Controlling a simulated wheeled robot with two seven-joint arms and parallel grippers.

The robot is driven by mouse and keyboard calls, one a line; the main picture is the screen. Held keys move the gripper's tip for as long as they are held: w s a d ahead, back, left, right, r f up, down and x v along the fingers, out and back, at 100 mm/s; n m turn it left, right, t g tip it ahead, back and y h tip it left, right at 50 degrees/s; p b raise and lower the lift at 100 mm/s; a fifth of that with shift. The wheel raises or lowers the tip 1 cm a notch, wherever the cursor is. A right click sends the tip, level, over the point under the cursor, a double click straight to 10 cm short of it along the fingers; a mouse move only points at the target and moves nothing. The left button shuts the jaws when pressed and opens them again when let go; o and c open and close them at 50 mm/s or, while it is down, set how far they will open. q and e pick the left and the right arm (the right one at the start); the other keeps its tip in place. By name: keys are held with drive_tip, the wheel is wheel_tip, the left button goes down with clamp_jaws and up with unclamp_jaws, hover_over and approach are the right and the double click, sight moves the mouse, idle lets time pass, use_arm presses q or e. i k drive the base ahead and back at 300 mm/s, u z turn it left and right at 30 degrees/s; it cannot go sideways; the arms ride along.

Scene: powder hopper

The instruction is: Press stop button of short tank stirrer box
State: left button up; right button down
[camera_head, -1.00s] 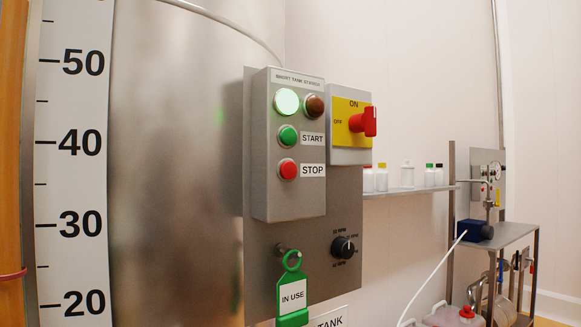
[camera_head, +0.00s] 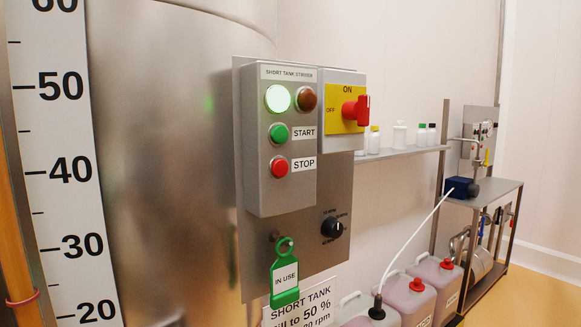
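The short tank stirrer box (camera_head: 254,190) is a grey control box mounted on a plate in front of the steel tank. Its red stop button (camera_head: 279,167) sits below the green start button (camera_head: 279,133), each beside its printed label. Above them a pale green lamp (camera_head: 277,98) is lit and a brown-red lamp (camera_head: 306,98) looks dark. Neither of my grippers is in view.
A red rotary switch (camera_head: 356,112) on yellow points to ON, right of the box. A black knob (camera_head: 332,228) and a green IN USE tag (camera_head: 285,270) are below. Jerrycans (camera_head: 409,298) stand lower right, near a metal cart (camera_head: 500,190). A shelf (camera_head: 400,152) holds several bottles.

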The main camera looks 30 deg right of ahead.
sight(280, 168)
drive_tip(key=z, duration=2.9)
drive_tip(key=k, duration=0.6)
drive_tip(key=u, duration=1.9)
drive_tip(key=i, duration=0.5)
drive_tip(key=z, duration=0.05)
